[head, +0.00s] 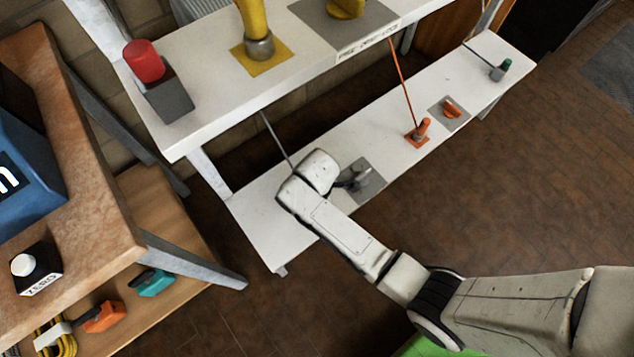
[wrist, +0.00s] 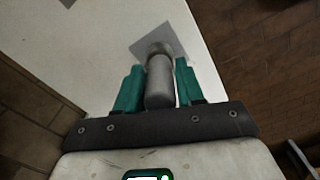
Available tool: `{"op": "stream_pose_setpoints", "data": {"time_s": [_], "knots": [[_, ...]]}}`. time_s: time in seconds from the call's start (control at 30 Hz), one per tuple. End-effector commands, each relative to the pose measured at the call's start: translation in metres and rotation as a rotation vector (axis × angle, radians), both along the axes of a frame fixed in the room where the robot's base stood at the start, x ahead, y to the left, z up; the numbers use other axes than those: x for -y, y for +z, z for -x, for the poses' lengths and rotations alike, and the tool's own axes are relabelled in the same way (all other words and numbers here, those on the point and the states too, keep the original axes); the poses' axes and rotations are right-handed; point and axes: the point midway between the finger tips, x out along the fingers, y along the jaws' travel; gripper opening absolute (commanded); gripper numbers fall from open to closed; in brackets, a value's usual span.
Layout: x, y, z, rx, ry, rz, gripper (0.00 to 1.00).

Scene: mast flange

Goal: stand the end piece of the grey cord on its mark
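The grey cord (head: 276,138) hangs from under the upper shelf and runs down behind my wrist; its lower end is hidden. A grey cylindrical piece, seemingly its end piece, lies between my gripper's teal fingers (wrist: 160,75), and its body (wrist: 159,88) shows in the wrist view. The fingertips appear to touch it on both sides. Just beyond it is a dark grey square (wrist: 174,38) on the white lower shelf, with a round grey part over it. The square (head: 372,186) also shows in the head view, beside my gripper (head: 345,181). Whether the piece touches the square I cannot tell.
The lower shelf (head: 262,225) is narrow. The upper shelf (head: 200,110) overhangs behind. Open floor lies in front.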

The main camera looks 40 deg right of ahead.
Motion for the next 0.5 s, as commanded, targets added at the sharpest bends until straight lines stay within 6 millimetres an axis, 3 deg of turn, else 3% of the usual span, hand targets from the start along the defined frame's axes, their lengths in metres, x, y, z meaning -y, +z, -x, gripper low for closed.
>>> {"op": "stream_pose_setpoints", "data": {"time_s": [0.13, 0.5], "knots": [[0.0, 0.0002, 0.0, 0.0, 0.0, 0.0, 0.52], [0.0, 0.0094, -0.0003, 0.002, 0.0, 0.0, 0.53]]}}
